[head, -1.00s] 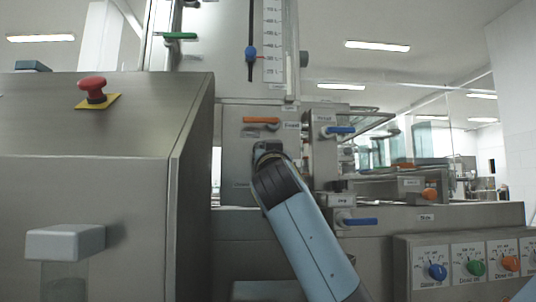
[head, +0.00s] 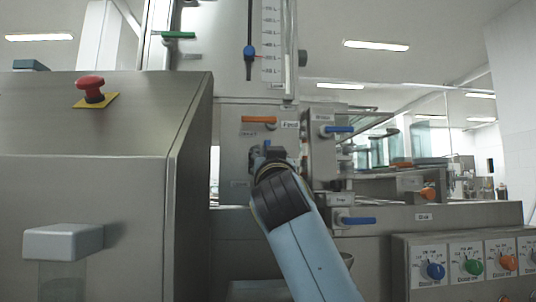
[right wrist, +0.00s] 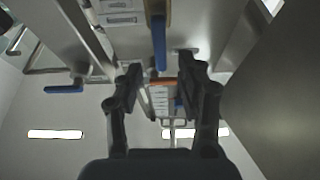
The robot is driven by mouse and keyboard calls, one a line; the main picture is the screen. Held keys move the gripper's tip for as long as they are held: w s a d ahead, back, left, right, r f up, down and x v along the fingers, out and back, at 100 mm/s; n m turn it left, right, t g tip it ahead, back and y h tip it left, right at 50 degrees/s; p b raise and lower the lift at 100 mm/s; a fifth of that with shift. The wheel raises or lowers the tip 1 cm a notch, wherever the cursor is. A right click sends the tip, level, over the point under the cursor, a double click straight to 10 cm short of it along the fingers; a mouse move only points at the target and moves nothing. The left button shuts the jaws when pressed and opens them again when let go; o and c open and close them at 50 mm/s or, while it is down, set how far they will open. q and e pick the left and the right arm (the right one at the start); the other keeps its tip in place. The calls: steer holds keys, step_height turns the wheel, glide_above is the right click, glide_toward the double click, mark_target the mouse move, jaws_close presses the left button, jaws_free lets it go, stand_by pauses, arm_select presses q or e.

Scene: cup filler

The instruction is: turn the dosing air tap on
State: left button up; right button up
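My right gripper (head: 268,154) is in front of the grey tap panel, mostly hidden behind its own wrist in the head view. In the right wrist view the gripper (right wrist: 160,75) is open, its two dark fingers apart with nothing clearly held between them. A blue tap handle (right wrist: 160,45) shows ahead, between the finger lines. In the head view there is an orange tap handle (head: 259,120) above the gripper, a blue handle (head: 338,129) to its right and a lower blue handle (head: 358,221). I cannot read which label names the dosing air tap. My left gripper is out of view.
A steel cabinet with a red emergency button (head: 90,88) fills the left. A green handle (head: 178,35) and a scale with a blue slider (head: 249,53) are above. Dial knobs, including a blue one (head: 435,271), sit at lower right.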

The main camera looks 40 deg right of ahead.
steer(key=v, duration=0.6)
steer(key=shift+s+f, duration=0.2)
steer(key=shift+s, duration=0.05)
steer(key=shift+a, duration=0.15)
